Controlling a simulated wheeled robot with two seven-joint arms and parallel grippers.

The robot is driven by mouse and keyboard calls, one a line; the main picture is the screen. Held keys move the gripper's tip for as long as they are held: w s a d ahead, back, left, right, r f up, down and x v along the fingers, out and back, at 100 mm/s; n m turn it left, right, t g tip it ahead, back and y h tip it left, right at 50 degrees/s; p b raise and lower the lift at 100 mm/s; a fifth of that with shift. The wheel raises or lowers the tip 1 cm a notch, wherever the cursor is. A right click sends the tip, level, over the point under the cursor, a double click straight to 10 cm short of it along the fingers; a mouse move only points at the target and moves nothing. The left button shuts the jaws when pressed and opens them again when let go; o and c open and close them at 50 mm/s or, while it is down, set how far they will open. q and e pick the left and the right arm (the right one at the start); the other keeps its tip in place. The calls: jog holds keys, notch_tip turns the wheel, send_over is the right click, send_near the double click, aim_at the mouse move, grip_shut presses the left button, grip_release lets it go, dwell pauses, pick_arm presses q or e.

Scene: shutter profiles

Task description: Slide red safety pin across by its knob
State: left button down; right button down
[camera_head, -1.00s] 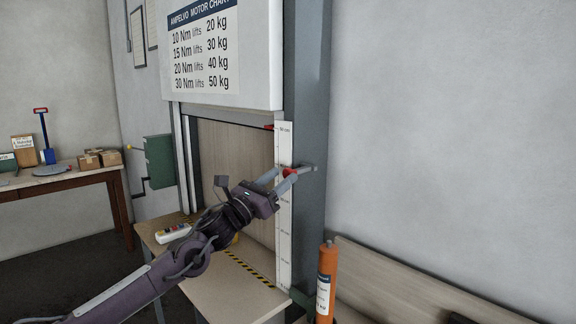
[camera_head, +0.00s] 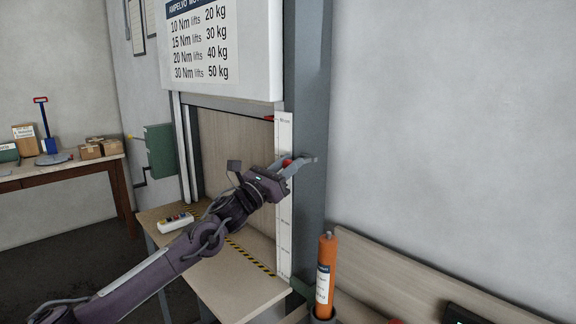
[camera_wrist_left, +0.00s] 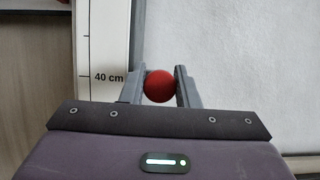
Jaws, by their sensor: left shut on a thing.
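The red knob (camera_head: 287,163) of the safety pin is at the grey upright post, beside the white height scale. In the left wrist view the round red knob (camera_wrist_left: 160,86) sits between the two fingers, near the scale's 40 cm mark. My left gripper (camera_head: 292,162) is shut on the knob; its fingers (camera_wrist_left: 160,84) lie on either side of it. The pin's shaft is hidden behind the knob and fingers. My right gripper is not in view.
The white scale (camera_head: 284,215) runs down the post (camera_head: 310,120). A table with a white remote (camera_head: 175,222) stands below the shutter opening. An orange cylinder (camera_head: 326,270) stands at the lower right. A green box (camera_head: 160,150) is on the wall.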

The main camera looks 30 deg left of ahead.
pick_arm(q)
jog(key=a+b, duration=0.1)
jog(key=a, duration=0.1)
jog(key=w+a, duration=0.1)
jog(key=a, duration=0.1)
jog(key=shift+w+a+b, duration=0.1)
jog(key=shift+w+b, duration=0.1)
jog(key=shift+b, duration=0.2)
jog(key=shift+r, duration=0.15)
jog(key=c, duration=1.4)
grip_release()
jog(key=shift+o, duration=1.3)
jog(key=shift+a, duration=0.1)
